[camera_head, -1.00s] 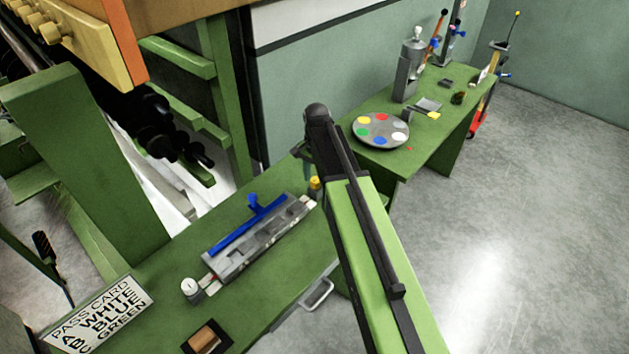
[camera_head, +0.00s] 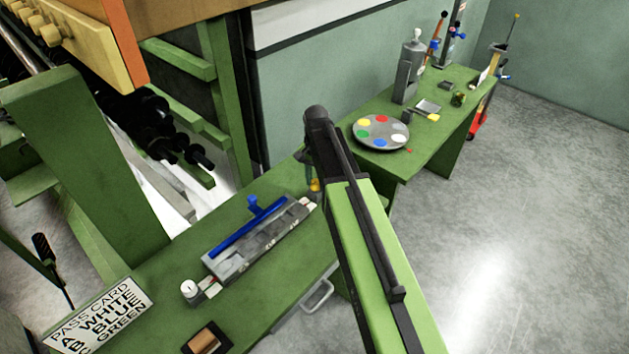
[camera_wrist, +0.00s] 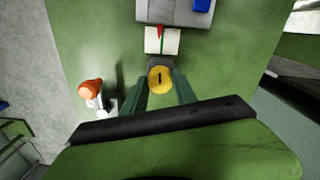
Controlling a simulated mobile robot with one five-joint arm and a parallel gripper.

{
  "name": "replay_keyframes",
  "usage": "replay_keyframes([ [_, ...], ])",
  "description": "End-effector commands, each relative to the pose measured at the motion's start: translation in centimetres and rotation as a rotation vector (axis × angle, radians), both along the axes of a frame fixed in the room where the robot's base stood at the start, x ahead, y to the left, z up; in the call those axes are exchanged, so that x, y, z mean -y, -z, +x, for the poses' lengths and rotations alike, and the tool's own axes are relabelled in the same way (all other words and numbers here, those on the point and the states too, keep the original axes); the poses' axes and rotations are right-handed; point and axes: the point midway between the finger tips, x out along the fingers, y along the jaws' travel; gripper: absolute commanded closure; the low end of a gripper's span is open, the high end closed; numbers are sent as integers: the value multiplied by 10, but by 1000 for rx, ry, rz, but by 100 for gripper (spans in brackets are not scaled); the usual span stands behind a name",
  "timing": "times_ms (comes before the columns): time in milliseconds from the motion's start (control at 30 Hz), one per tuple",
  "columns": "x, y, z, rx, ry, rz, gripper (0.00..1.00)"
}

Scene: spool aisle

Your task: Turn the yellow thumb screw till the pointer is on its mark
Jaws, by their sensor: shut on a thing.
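The yellow thumb screw (camera_wrist: 160,79) has a dark slot on its face and sits at the end of the grey fixture. My gripper (camera_wrist: 160,84) is shut on it, with one green finger on each side. In the head view, a bit of the yellow screw (camera_head: 315,185) shows beside my arm, which hides most of my gripper. Beyond the screw in the wrist view is a white plate (camera_wrist: 150,41) with a thin dark line. A small red pointer (camera_wrist: 160,30) lies over the plate, close to the line. I cannot tell whether they line up exactly.
The grey fixture (camera_head: 226,266) with a blue bar (camera_head: 245,228) lies on the green bench (camera_head: 170,270). An orange knob (camera_wrist: 90,87) on a white mount stands left of my gripper. A pass card (camera_head: 98,315) stands at the bench's front left. A second table (camera_head: 440,155) is behind.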

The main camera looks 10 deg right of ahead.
Motion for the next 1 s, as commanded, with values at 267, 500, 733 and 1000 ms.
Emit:
replay_keyframes([
  [267,1,0,0,-2,-253,-3,100],
  [500,0,0,0,-1,-481,-4,100],
  [733,0,0,0,-1,-700,-4,100],
  [1000,-1,0,1,0,-957,-3,100],
])
